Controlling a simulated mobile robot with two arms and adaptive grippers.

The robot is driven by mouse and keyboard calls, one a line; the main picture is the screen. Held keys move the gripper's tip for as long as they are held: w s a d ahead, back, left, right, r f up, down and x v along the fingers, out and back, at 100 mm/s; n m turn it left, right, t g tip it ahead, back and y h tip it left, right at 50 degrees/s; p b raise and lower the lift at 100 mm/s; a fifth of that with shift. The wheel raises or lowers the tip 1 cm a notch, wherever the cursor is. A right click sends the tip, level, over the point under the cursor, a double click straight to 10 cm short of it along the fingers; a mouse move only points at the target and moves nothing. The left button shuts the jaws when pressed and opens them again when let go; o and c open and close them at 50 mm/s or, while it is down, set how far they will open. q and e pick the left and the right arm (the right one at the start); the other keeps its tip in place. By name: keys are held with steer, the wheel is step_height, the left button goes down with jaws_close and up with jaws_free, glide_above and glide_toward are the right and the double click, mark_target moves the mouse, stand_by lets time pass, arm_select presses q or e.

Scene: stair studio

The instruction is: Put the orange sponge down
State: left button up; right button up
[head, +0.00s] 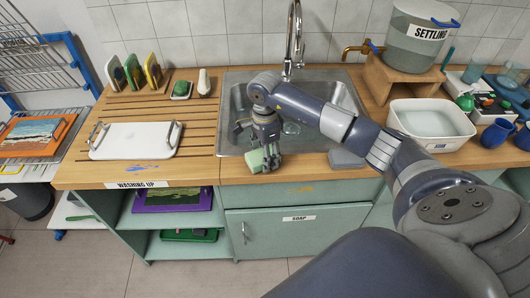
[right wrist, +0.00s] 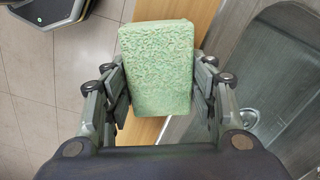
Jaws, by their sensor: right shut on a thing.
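No orange sponge shows. My right gripper (head: 266,150) is shut on a light green, rough-faced block that looks like a sponge (head: 256,162). It holds the block over the front edge of the counter, by the sink's front left corner. In the right wrist view, the block (right wrist: 158,65) sits upright between the two fingers of the gripper (right wrist: 158,88), its green face toward the camera. Whether the block touches the counter is not clear. Its far side is hidden. My left gripper is not in view.
The metal sink (head: 232,100) lies behind the gripper. A white tray (head: 134,141) rests on the slatted wooden drainer at left. A white basin (head: 432,122) stands farther right. Bare counter (head: 305,163) shows between block and pad.

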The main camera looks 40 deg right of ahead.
steer(key=shift+f+b, duration=0.5)
steer(key=shift+b, duration=0.1)
steer(key=o, duration=1)
steer(key=shift+r, duration=0.1)
steer(key=shift+r, duration=0.1)
steer(key=shift+r+p, duration=0.35)
steer(key=shift+p, duration=0.25)
steer(key=shift+r, duration=0.35)
step_height(320, 180, up, 11)
steer(key=b, duration=0.3)
steer(key=shift+r, duration=0.15)
